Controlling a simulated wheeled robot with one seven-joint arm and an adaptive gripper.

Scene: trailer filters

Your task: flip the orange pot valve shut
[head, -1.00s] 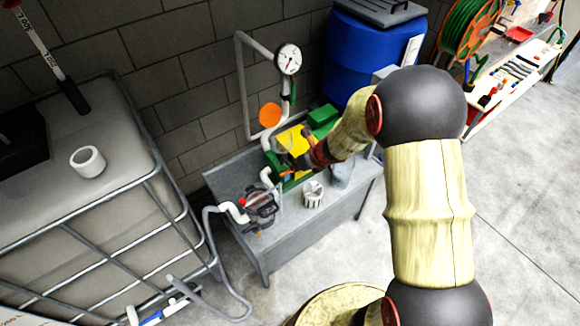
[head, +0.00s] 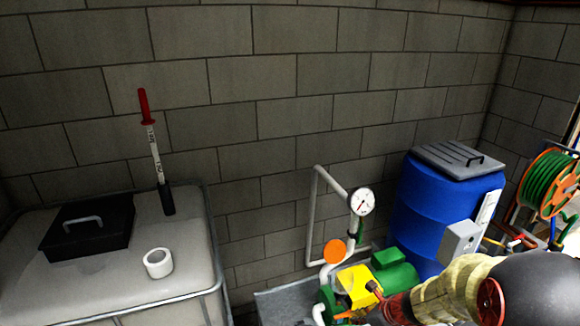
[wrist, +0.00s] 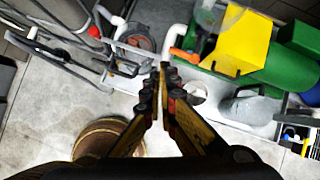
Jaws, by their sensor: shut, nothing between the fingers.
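In the wrist view, a small orange handle (wrist: 181,53) lies by the white pipe and the green part beside the yellow block, just beyond my fingertips and to their right. It looks like the valve lever, but I cannot tell its exact position. My gripper (wrist: 158,78) is shut and empty, with a visible gap between it and the handle in the picture. In the head view, an orange lever (head: 347,314) shows low by the green pump part, partly cut by the frame edge. My arm hides much of that area.
A yellow block (head: 355,285) and green motor (head: 392,268) sit on the grey bench (head: 285,305). A gauge (head: 361,201), orange disc (head: 333,251) and white pipe rise behind. A blue drum (head: 440,205) stands right, a caged tank (head: 200,245) left. Bare floor (wrist: 60,120) shows in the wrist view.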

